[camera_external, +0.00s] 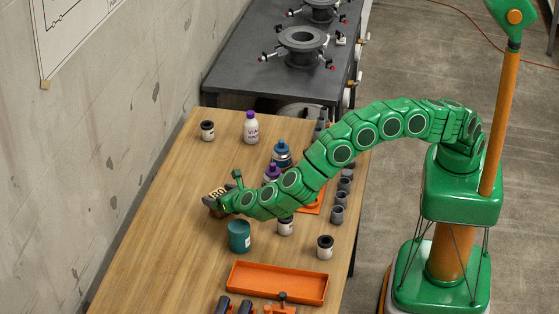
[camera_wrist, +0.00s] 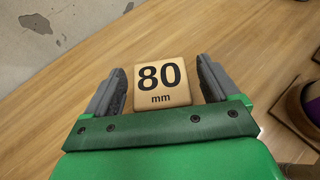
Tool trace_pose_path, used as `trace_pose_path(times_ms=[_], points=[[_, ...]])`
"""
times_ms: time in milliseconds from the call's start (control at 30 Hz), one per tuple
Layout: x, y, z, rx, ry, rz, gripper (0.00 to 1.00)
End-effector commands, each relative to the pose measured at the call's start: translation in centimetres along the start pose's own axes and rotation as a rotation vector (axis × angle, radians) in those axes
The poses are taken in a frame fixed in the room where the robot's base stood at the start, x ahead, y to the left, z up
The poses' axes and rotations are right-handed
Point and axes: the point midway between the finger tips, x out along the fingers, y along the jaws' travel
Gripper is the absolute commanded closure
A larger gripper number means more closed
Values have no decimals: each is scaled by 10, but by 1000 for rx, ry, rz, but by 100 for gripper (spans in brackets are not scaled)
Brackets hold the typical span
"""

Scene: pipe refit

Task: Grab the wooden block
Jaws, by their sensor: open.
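The wooden block (camera_wrist: 162,84) is light tan with "80 mm" in black on its face. In the wrist view it sits between the two grey fingers of my gripper (camera_wrist: 158,88). The fingers are open, with a gap showing on at least the right side of the block. In the external view my gripper (camera_external: 218,200) is low over the left part of the wooden table, and the block is mostly hidden there by the gripper.
A teal cup (camera_external: 239,237) stands close to my gripper. An orange tray (camera_external: 277,283) lies at the front. Bottles and jars, including a white bottle (camera_external: 251,128) and a dark jar (camera_external: 207,131), stand further back. The table's left side (camera_external: 150,240) is clear.

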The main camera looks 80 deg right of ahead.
Motion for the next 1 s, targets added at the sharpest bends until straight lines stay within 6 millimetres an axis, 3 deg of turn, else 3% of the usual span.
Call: trace_pose_path(times_ms=[167,567,1000], points=[[0,0,0,0,0,0,12],[0,0,0,-1,0,0,71],[-3,0,6,0,1,-1,72]])
